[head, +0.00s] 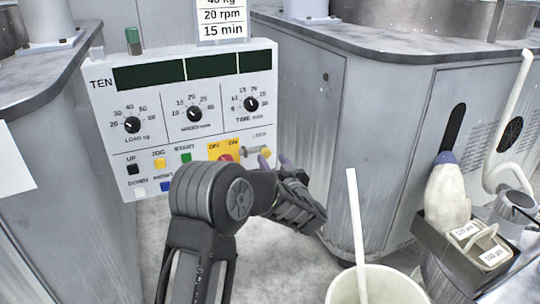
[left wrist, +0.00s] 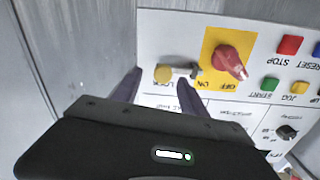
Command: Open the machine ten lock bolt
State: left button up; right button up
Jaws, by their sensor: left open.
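The machine ten panel (head: 185,105), marked TEN, faces me with dials, buttons and a red switch on a yellow plate. Its lock bolt (head: 252,152) is a small metal bolt with a yellow knob, right of the switch. In the left wrist view, which shows the panel upside down, the lock bolt (left wrist: 180,72) lies between the red switch (left wrist: 230,62) and the panel edge. My left gripper (head: 274,162) is open at the bolt. In the left wrist view its fingers (left wrist: 159,80) lie either side of the knob; contact cannot be told. My right gripper is not in view.
A grey cabinet (head: 380,130) stands right of the panel. At the lower right are a white bucket (head: 385,288) with a white stick, a dark tray (head: 450,255) with a bottle, and white pads (head: 480,243). A sign card (head: 222,18) stands above the panel.

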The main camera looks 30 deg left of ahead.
pick_arm(q)
jog(key=p+v, duration=0.1)
jog(key=v, duration=0.3)
jog(key=shift+s+d, duration=0.2)
jog(key=shift+d, duration=0.05)
